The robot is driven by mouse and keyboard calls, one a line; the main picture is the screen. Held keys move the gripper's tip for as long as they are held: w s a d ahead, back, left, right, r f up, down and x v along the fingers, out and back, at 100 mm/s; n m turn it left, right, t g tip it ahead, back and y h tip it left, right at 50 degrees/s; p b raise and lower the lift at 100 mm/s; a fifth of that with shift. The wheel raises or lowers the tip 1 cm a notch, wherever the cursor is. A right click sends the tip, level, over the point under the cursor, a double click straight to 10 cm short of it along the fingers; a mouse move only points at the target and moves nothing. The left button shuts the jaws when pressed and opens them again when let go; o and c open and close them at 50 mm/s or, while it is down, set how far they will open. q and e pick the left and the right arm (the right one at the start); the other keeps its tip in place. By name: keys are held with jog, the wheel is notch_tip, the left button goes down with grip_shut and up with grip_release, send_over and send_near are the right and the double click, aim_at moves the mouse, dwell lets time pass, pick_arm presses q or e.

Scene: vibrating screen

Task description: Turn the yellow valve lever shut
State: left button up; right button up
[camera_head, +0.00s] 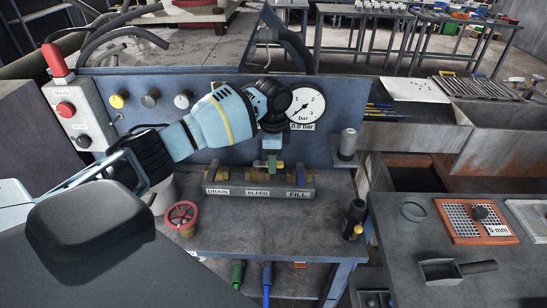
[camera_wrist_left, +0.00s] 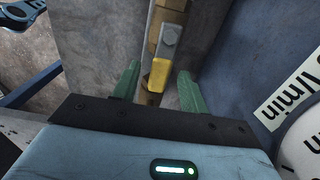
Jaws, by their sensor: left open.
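In the left wrist view a yellow lever (camera_wrist_left: 160,75) sits on a brass valve with a grey bolt head above it. My left gripper (camera_wrist_left: 159,74) is open, with one green finger on each side of the lever and gaps visible between. In the head view my left gripper (camera_head: 271,162) points down over the valve manifold (camera_head: 258,191), near the BLEED label. The manifold carries the labels DRAIN, BLEED and FILL; the gripper partly hides its middle valve. My right gripper is not in view.
A pressure gauge (camera_head: 306,108) reading 0.0 bar is on the blue panel just behind my wrist. A red handwheel (camera_head: 181,216) stands front left of the manifold. A grey cylinder (camera_head: 348,144) and a black bottle-like object (camera_head: 355,217) stand right.

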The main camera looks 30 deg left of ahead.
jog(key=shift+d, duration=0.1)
pick_arm(q)
grip_shut()
dwell(0.3)
